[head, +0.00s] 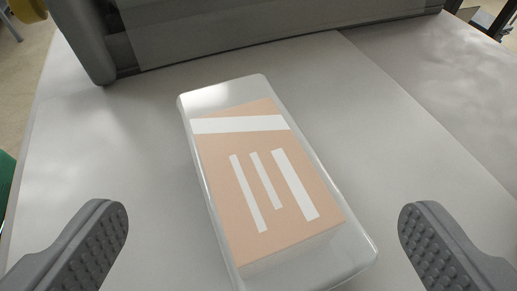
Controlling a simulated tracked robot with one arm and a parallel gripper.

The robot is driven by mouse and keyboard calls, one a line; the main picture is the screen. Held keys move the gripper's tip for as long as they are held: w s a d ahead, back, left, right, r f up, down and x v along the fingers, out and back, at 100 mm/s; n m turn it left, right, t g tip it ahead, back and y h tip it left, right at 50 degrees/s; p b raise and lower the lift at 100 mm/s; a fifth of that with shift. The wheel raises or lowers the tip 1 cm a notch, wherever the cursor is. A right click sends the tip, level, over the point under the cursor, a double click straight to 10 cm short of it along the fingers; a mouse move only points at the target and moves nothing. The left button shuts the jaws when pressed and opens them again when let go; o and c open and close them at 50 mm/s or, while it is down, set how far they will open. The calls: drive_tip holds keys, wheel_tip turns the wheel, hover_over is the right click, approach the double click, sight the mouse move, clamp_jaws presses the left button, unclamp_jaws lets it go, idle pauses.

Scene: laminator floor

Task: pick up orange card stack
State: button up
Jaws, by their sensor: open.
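The orange card stack (222,170) shows as a pale orange block with white stripes on its top face. It lies inside a clear, rounded case or sleeve (212,95) on the light grey table, slightly turned, in the middle of the head view. The near end of the case runs close to the bottom edge of the picture. My gripper (263,232) is open, with one ridged grey finger on each side of the case. Visible gaps separate both fingers from it, and nothing is held.
A dark grey machine (230,32) stands across the back of the table (110,150). The table is bare left and right of the case. A green object (5,180) shows at the far left, a yellow one (28,10) at the top left.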

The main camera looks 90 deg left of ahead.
sight(256, 172)
drive_tip(key=shift+x, duration=0.85)
drive_tip(key=shift+a+f+p, duration=0.4)
drive_tip(key=shift+a+f, duration=0.45)
drive_tip(key=shift+a, duration=0.2)
drive_tip(key=shift+a+f+p, duration=0.35)
drive_tip(key=shift+a+f, duration=0.55)
drive_tip(key=shift+a, duration=0.15)
drive_tip(key=c, duration=1.6)
